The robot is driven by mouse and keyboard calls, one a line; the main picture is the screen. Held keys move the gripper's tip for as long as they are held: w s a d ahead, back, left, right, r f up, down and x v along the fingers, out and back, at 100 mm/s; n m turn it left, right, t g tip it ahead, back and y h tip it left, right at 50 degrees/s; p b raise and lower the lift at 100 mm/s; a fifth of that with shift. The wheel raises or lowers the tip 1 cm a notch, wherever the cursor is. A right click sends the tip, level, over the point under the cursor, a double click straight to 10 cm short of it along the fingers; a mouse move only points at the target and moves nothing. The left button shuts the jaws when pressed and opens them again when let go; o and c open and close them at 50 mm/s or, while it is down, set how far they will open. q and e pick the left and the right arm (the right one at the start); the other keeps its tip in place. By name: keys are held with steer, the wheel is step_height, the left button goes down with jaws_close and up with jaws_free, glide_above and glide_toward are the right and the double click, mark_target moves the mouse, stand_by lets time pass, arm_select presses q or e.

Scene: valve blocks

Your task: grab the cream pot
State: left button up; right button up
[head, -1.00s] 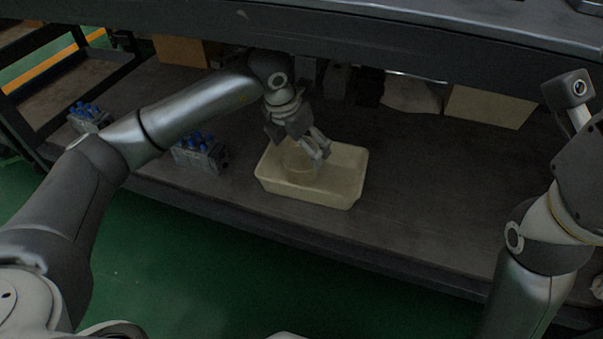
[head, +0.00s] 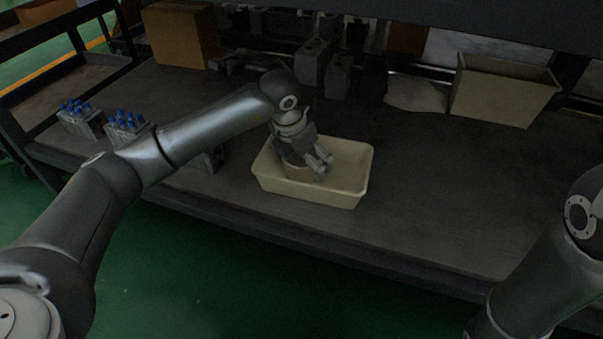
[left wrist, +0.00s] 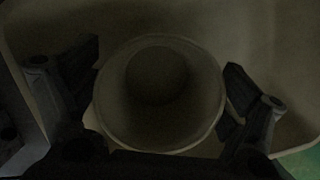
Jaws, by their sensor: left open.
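The cream pot (left wrist: 160,92) is a round, open-topped vessel seen from above in the left wrist view, with a dark inside. In the head view it stands inside a cream tray (head: 362,180) on the dark shelf, mostly hidden by my gripper. My left gripper (head: 316,166) reaches down into the tray at the pot. In the left wrist view it is open, with one finger on each side of the pot's rim. Whether the fingers touch the pot is hard to tell. My right gripper is out of view.
Grey valve blocks with blue caps (head: 126,124) stand on the shelf at the left, one partly behind my arm. A brown box (head: 182,38), grey parts (head: 312,62), a pale bag (head: 415,94) and a cream bin (head: 503,92) line the back. The shelf right of the tray is clear.

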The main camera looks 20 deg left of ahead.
arm_select(q)
steer(key=shift+w+d+f, duration=0.1)
steer(key=shift+w+f, duration=0.1)
steer(key=shift+f, duration=0.45)
steer(key=shift+c, duration=0.3)
steer(key=c, duration=0.9)
steer(key=shift+r, duration=0.15)
